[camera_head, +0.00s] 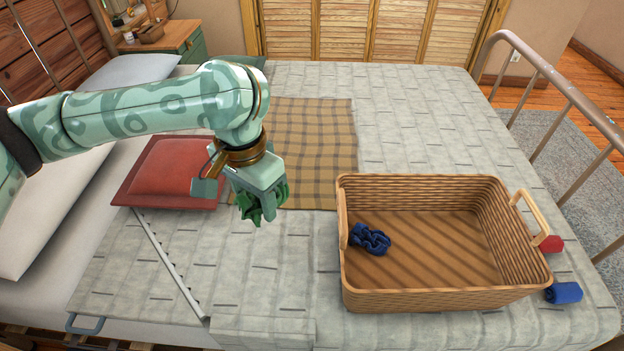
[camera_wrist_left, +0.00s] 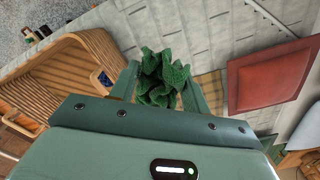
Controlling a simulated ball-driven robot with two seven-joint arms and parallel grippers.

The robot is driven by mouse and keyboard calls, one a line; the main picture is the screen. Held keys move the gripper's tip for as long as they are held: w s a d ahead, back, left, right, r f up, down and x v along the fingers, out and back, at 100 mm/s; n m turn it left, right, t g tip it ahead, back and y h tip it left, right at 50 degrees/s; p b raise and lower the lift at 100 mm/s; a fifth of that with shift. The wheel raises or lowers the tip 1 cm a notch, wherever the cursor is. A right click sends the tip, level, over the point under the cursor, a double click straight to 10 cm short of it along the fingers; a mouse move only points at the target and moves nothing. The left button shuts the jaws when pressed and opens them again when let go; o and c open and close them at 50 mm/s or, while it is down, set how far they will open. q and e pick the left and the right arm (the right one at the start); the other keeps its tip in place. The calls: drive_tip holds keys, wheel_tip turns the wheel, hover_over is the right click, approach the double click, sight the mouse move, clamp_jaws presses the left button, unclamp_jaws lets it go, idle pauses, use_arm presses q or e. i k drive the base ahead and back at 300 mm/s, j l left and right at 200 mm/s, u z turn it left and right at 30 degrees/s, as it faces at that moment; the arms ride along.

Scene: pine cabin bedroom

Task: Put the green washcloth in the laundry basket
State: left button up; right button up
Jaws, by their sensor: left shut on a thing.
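My left gripper (camera_head: 262,205) is shut on the green washcloth (camera_head: 270,203), which is crumpled and hangs between the fingers above the bed. The washcloth also shows between the fingers in the left wrist view (camera_wrist_left: 162,78). The wicker laundry basket (camera_head: 440,299) stands on the bed to the right of the gripper. A crumpled dark blue cloth (camera_head: 370,239) lies inside it at the left; the rest of its floor is bare. The basket shows at the left of the left wrist view (camera_wrist_left: 60,62). My right gripper is in neither view.
A red cushion (camera_head: 168,168) and a brown plaid cloth (camera_head: 315,150) lie on the bed left of and behind the basket. A blue rolled cloth (camera_head: 563,292) and a red one (camera_head: 551,244) lie right of the basket. A metal bed rail (camera_head: 560,85) bounds the right side.

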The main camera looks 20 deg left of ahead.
sight(465, 252)
drive_tip(key=i+l, duration=0.1)
drive_tip(key=l, duration=0.35)
drive_tip(key=i+l, duration=0.1)
drive_tip(key=l, duration=0.85)
drive_tip(key=i+l, duration=0.15)
drive_tip(key=l, duration=0.3)
drive_tip(key=i+l, duration=0.1)
drive_tip(key=l, duration=0.4)
